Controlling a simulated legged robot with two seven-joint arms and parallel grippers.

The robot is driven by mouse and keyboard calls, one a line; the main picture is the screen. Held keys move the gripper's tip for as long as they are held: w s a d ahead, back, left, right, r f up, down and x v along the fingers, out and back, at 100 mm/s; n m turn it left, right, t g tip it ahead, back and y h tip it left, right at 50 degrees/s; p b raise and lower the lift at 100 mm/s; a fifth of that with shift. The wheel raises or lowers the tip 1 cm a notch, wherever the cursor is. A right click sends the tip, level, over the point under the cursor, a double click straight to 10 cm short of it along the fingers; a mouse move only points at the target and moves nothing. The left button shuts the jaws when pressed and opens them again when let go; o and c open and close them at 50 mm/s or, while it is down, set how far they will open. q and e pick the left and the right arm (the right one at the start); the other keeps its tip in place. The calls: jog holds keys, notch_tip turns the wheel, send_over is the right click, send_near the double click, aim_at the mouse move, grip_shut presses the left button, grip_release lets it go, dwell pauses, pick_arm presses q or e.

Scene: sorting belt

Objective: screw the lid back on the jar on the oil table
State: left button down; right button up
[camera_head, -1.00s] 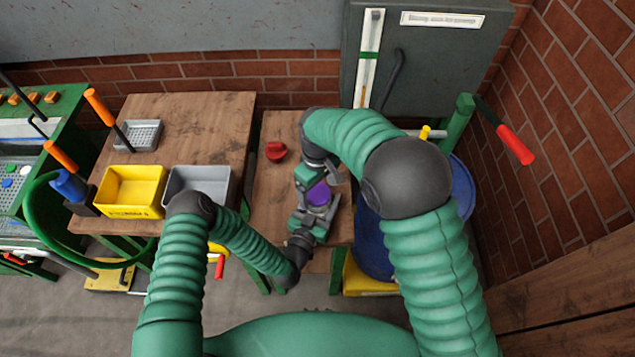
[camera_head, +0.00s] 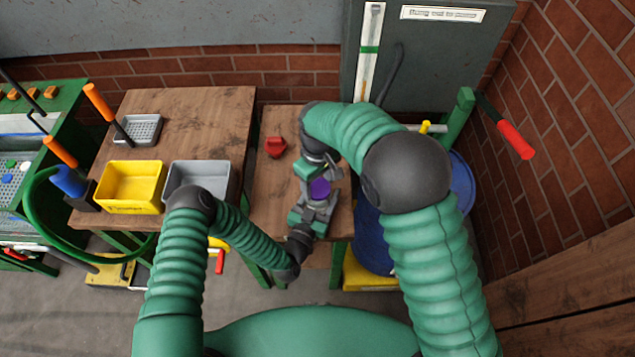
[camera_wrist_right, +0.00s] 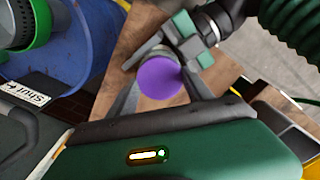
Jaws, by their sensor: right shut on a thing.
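A red object (camera_head: 275,147) stands on the oil table, left of the grippers. A blue drum (camera_head: 372,240) stands right of the table. Yellow (camera_head: 131,209) and grey (camera_head: 231,186) bins sit on the bench at left. A grey cabinet (camera_head: 430,60) stands behind.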

jog(key=shift+m, duration=0.4)
jog(key=o, duration=1.6)
notch_tip(320, 180, up, 12)
jog(key=shift+f, duration=0.1)
pick_arm(q)
jog(key=shift+c, duration=1.2)
grip_release()
